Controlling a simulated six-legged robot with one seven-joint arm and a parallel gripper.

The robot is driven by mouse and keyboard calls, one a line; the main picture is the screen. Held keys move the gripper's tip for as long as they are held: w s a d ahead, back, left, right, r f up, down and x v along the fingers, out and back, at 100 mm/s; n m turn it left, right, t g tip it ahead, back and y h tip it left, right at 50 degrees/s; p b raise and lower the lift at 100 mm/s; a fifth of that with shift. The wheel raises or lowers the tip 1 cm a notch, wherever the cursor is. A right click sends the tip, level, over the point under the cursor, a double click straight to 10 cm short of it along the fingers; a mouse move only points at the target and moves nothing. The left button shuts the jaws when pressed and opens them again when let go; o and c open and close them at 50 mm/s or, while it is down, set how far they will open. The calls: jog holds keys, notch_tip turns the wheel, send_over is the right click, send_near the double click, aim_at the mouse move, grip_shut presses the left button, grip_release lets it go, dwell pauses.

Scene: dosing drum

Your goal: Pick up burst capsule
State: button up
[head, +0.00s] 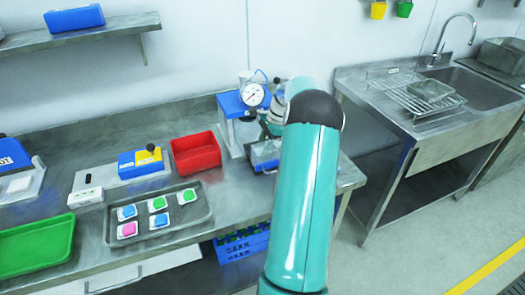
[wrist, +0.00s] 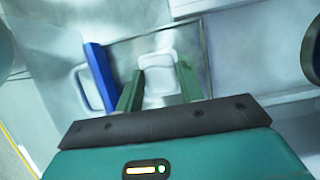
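A pale, whitish packet-like piece, which may be the burst capsule (wrist: 158,72), lies in a grey tray (wrist: 200,50) in the wrist view. My gripper (wrist: 158,88) has its two green fingers spread, one on each side of this piece. I cannot tell whether the fingers touch it. In the head view my arm hides most of the gripper, which is at the blue device with a round gauge (head: 253,95). The capsule cannot be made out in the head view.
A blue bar (wrist: 100,78) stands close left of my fingers. On the bench are a red bin (head: 196,153), a grey tray (head: 158,238) with several coloured capsules, a green tray (head: 36,246) and a blue-yellow device (head: 140,162). A sink (head: 475,90) stands right.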

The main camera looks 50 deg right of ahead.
jog(key=c, duration=0.4)
jog(key=shift+o, duration=0.2)
